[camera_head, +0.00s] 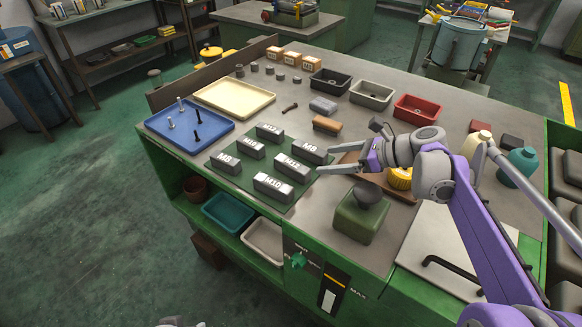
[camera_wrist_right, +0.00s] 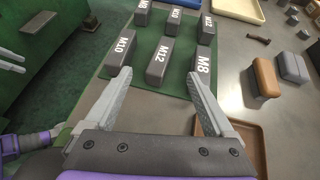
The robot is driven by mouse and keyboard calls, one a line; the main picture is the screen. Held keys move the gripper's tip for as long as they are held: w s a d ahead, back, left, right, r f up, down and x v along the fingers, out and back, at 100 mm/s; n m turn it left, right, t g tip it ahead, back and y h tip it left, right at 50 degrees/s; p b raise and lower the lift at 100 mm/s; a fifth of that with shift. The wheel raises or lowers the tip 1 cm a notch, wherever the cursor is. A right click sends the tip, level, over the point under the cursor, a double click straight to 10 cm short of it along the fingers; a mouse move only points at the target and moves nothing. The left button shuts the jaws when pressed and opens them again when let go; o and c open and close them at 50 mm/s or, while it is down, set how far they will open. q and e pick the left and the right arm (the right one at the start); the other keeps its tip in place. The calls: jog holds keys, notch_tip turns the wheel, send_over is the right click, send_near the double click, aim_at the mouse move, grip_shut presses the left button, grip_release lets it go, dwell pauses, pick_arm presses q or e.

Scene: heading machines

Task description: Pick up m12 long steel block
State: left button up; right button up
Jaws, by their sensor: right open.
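The long steel block marked M12 (camera_head: 287,170) lies on a green mat (camera_head: 232,184), between blocks marked M8 (camera_head: 307,152) and M10 (camera_head: 273,188). In the right wrist view the M12 block (camera_wrist_right: 159,62) is ahead of the fingers, between M10 (camera_wrist_right: 122,50) and M8 (camera_wrist_right: 205,70). A shorter block marked M12 (camera_head: 268,132) lies in the mat's far row. My right gripper (camera_head: 319,172) is open and empty, just right of the long blocks and apart from M12. Pale finger-like parts, probably my left gripper (camera_wrist_right: 10,60), show at the right wrist view's left edge.
A blue tray (camera_head: 217,134) with bolts and a cream tray (camera_head: 240,112) stand beyond the mat. Black, grey and red bins (camera_head: 418,108) line the back. A green block with a dark knob (camera_head: 360,221) stands close by my right gripper. A brown tray (camera_wrist_right: 247,148) lies beneath it.

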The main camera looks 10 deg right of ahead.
aim_at(294, 164)
jog(key=shift+w+a+f, duration=0.1)
jog(key=shift+w+f, duration=0.15)
jog(key=shift+f, duration=0.25)
jog(key=x, duration=0.5)
jog(key=shift+s+a+r, duration=0.1)
jog(key=shift+a, duration=0.1)
jog(key=shift+w+x, duration=0.2)
jog(key=shift+x, duration=2.5)
jog(key=shift+s+d, duration=0.1)
jog(key=shift+d, duration=0.1)
grip_shut()
